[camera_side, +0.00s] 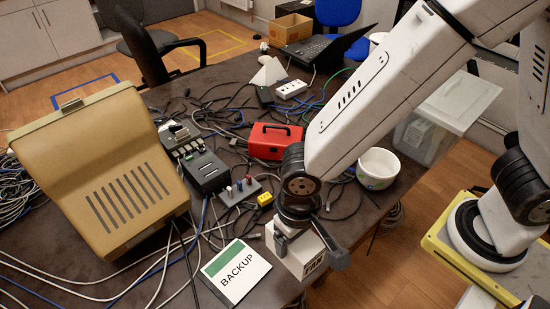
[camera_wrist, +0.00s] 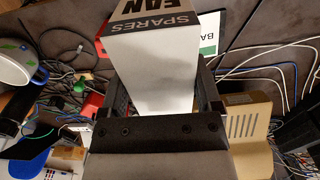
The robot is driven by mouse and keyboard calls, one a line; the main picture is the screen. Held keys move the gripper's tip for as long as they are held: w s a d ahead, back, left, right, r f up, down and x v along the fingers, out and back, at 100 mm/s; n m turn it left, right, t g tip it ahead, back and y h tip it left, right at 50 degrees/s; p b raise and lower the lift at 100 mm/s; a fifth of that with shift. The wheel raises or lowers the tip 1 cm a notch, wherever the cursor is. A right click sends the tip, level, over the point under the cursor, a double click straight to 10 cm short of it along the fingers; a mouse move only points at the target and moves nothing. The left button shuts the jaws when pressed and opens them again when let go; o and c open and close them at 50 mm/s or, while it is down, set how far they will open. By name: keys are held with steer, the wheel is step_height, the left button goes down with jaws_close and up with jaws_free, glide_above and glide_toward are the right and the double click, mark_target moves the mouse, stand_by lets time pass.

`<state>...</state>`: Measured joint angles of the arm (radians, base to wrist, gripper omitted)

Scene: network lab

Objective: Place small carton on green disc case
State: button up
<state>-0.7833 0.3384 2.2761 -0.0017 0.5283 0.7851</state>
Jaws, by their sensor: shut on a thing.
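The small carton (camera_side: 300,266) is a white box with a dark "FAN SPARES" label, which faces up in the wrist view (camera_wrist: 160,80). My gripper (camera_side: 311,254) is shut on it, with one finger on each side, as the wrist view also shows. The green disc case (camera_side: 236,271) is a flat white case with a green band and the word "BACKUP". It lies on the table to the left of the carton. In the wrist view the carton partly hides the case (camera_wrist: 209,42). The carton is apart from the case in the side view.
A beige slotted housing (camera_side: 115,180) stands left of the case. A red toolbox (camera_side: 275,141), a white bowl (camera_side: 378,168), a grey block with knobs (camera_side: 239,190) and a yellow block (camera_side: 265,200) stand behind. Loose cables cross the table (camera_side: 160,290).

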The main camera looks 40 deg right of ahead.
steer(key=shift+f, duration=1.55)
steer(key=shift+w, duration=0.1)
steer(key=w+a+f, duration=0.4)
steer(key=w+a, duration=0.1)
steer(key=w, duration=0.3)
glide_above(234, 271)
steer(key=shift+s+d+f, duration=0.1)
steer(key=shift+f, duration=1.25)
steer(key=shift+s+d+f, duration=0.1)
steer(key=shift+f, duration=1.2)
steer(key=shift+w+a+f, duration=0.15)
steer(key=shift+w+f, duration=0.1)
steer(key=shift+f, duration=1.55)
steer(key=shift+f, duration=0.15)
